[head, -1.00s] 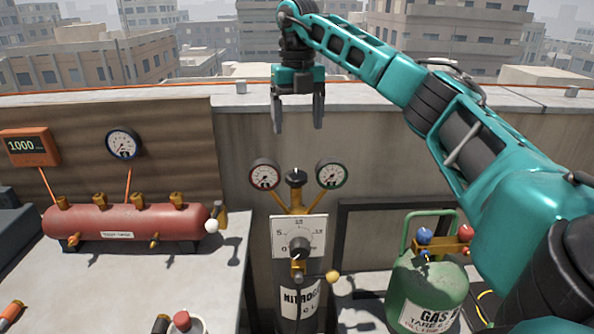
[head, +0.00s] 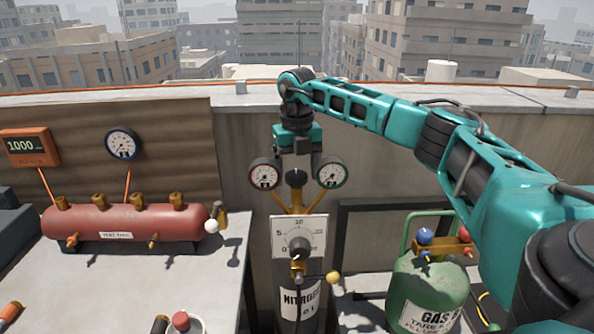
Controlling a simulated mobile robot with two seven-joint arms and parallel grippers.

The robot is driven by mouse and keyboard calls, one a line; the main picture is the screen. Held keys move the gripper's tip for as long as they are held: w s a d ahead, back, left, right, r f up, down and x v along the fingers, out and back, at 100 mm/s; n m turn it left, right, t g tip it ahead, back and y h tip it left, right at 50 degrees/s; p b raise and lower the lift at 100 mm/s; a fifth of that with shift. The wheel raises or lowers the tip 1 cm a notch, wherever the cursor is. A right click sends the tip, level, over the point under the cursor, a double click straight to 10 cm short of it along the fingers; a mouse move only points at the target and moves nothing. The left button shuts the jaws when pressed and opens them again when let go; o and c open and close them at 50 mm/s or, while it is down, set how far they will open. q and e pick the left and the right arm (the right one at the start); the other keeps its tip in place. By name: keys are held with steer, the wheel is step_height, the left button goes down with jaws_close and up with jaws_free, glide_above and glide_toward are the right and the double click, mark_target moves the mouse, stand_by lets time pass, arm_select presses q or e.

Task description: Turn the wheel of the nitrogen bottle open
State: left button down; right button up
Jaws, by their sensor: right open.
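The nitrogen bottle (head: 299,304) stands upright in the middle of the head view, with a white label. My right gripper (head: 298,163) points down just above the wheel. My left gripper is not in view.
A dial plate (head: 283,232) with a black knob is on the bottle's front. A yellow ball-ended lever (head: 333,277) sticks out below it. A green gas cylinder (head: 428,285) stands to the right, and a red manifold tank (head: 125,222) on the left bench. A wall (head: 400,140) runs behind.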

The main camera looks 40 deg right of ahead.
steer(key=c, duration=1)
steer(key=shift+c, duration=0.2)
